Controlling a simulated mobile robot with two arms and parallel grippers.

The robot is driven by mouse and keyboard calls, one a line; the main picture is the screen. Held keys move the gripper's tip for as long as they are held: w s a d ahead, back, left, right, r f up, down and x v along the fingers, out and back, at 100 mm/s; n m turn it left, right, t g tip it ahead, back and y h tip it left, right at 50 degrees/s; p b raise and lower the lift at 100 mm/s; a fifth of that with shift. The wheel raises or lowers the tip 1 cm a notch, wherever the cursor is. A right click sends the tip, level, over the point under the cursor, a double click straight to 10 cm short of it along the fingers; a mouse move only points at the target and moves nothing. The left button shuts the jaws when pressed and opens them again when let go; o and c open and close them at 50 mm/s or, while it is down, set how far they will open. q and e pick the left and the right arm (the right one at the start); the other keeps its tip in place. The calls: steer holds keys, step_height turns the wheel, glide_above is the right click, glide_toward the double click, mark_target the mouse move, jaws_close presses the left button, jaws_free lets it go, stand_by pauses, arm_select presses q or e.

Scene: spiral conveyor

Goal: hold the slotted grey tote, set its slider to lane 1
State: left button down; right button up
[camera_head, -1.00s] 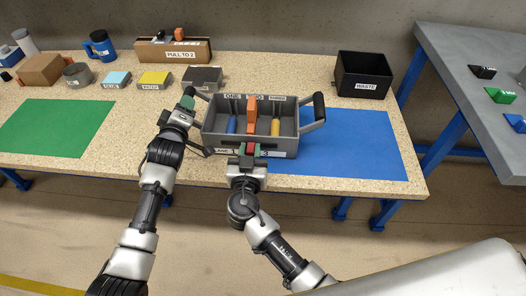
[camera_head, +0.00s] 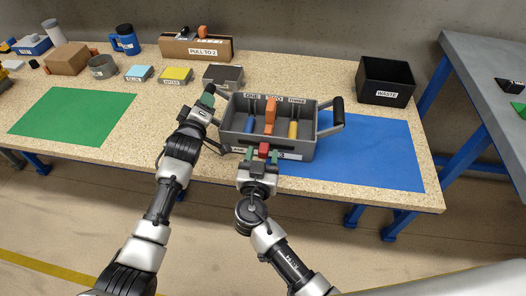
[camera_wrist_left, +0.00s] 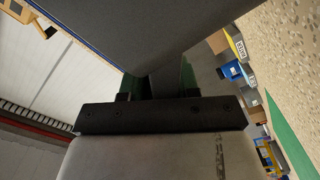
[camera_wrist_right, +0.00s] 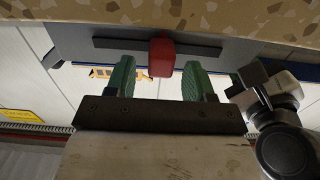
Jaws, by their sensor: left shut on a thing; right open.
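The slotted grey tote (camera_head: 308,150) stands upright at the table's front edge, partly over the blue mat. Its lanes are marked ONE, TWO and THREE; a blue, an orange and a yellow piece lie inside. The slider's red knob (camera_head: 263,150) sits at the middle of the front wall; in the right wrist view the knob (camera_wrist_right: 161,57) stands in a dark slot. My left gripper (camera_head: 208,97) is shut on the tote's left handle, mostly hidden by it. My right gripper (camera_head: 262,156) is open, one green finger on each side of the knob, with gaps visible.
A black WASTE bin (camera_head: 386,82) stands at the back right. A PULL TO 2 box (camera_head: 197,47), a yellow block (camera_head: 175,76) and a blue block (camera_head: 139,73) stand behind. The green mat (camera_head: 72,116) at left is bare. A grey side table (camera_head: 480,70) is at right.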

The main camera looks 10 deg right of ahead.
steer(key=v, duration=1)
steer(key=shift+s, duration=0.35)
